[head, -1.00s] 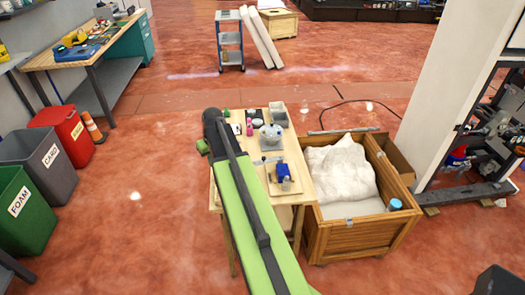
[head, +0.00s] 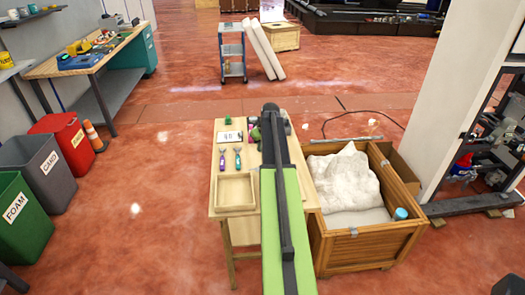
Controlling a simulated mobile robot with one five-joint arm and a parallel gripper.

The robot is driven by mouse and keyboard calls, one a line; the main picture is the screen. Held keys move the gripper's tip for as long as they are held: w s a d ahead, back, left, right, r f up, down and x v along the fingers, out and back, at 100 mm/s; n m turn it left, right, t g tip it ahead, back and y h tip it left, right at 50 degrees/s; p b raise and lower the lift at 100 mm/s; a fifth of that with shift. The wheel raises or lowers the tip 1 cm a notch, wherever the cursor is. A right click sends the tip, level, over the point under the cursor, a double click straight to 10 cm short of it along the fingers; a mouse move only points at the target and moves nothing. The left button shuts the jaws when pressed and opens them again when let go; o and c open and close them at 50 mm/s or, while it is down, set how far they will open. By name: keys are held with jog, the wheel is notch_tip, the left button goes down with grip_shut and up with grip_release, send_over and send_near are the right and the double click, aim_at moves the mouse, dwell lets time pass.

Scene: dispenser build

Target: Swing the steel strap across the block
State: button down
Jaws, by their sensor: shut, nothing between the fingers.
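The steel strap and the block do not show; my arm covers the right part of the small wooden table (head: 232,229), where a blue block stood before. My green and black arm reaches over that part of the table. My gripper does not show in the head view. I cannot tell where it is relative to the strap or the block.
A shallow wooden tray (head: 235,192) sits on the table's near left, with two small handled tools (head: 222,160) (head: 238,158), a white card (head: 230,137) and a small green thing (head: 228,120) beyond it. A wooden crate (head: 372,245) with white filling stands close right. Bins stand left.

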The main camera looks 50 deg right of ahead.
jog(key=f, duration=0.1)
jog(key=s+f+b, duration=0.1)
jog(key=s+a+f+b, duration=0.1)
jog(key=f, duration=0.1)
jog(key=shift+s, duration=0.25)
jog(key=shift+a, duration=0.15)
